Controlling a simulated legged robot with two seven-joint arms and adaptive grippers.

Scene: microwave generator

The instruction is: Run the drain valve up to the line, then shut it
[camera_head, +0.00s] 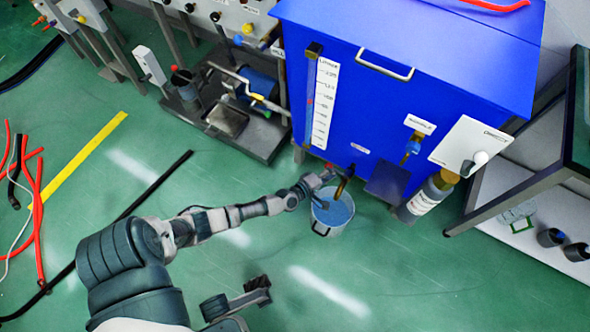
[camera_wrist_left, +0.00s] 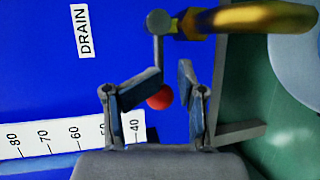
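The blue tank (camera_head: 405,90) has a white scale (camera_head: 325,103) with a narrow sight tube (camera_head: 309,90) on its front; the liquid level is too small to read. The brass drain valve (camera_head: 344,184) is low on the tank, over a grey bucket (camera_head: 322,230) holding bluish liquid. In the left wrist view, the brass spout (camera_wrist_left: 250,18), grey lever (camera_wrist_left: 157,38) and red knob (camera_wrist_left: 160,98) show beside the DRAIN label (camera_wrist_left: 83,30). My left gripper (camera_wrist_left: 172,70) is open around the knob's place, its fingers apart. My right gripper (camera_head: 258,284) is low in the head view, its fingers unclear.
A metal-framed stand (camera_head: 530,190) is at the right, and a pump skid (camera_head: 245,115) stands left of the tank. Red hoses (camera_head: 33,200) lie at the far left. The green floor before the bucket is clear.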

